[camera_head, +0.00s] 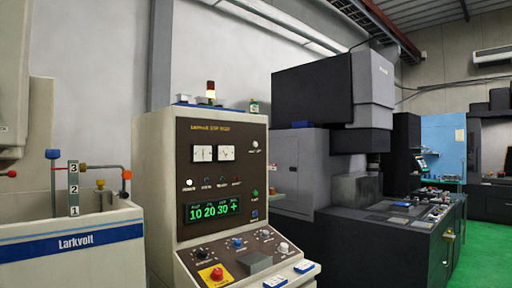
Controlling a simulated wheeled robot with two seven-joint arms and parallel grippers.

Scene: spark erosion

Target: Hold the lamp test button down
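A beige control cabinet (160,190) with a dark panel (235,150) stands left of centre in the head view. The panel has a row of small lamps or buttons with a bright white one (189,183) at its left end. A green button (255,194) and a blue button (255,214) sit at its right edge. The sloped console below bears knobs, a blue button (237,242) and a red mushroom button (217,273) on yellow. The labels are too small to read, so I cannot tell which is the lamp test button. Neither gripper is in view.
A green display (212,210) reads 10 20 30 +. A beige Larkvolt tank (70,245) with a numbered post (74,190) is at left. A large dark machine (385,235) stands at right, with green floor (482,250) beyond it.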

